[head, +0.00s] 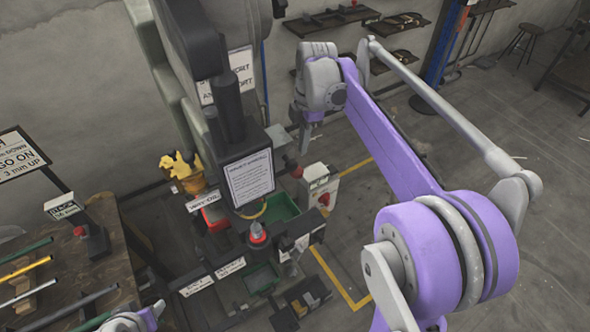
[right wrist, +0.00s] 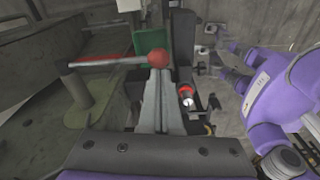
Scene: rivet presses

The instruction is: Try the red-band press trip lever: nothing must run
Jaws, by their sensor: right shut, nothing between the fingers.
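The press (head: 196,75) stands in the middle of the head view, with a printed sheet (head: 249,178) on its dark head. Below the head is a part with a red band (head: 257,233); a red-ringed part also shows in the right wrist view (right wrist: 187,92). A lever with a red ball knob (right wrist: 157,57) points from left to right in the right wrist view; a red knob also shows in the head view (head: 297,171). My right gripper (head: 305,148) is shut and empty. Its fingertips (right wrist: 158,73) appear close to the knob; I cannot tell whether they touch. My left gripper is not visible.
A grey box with a red switch (head: 320,190) stands right of the press. Green bins (head: 281,208) and a yellow floor line (head: 338,280) are near. A bench (head: 75,262) with coloured rods is at left.

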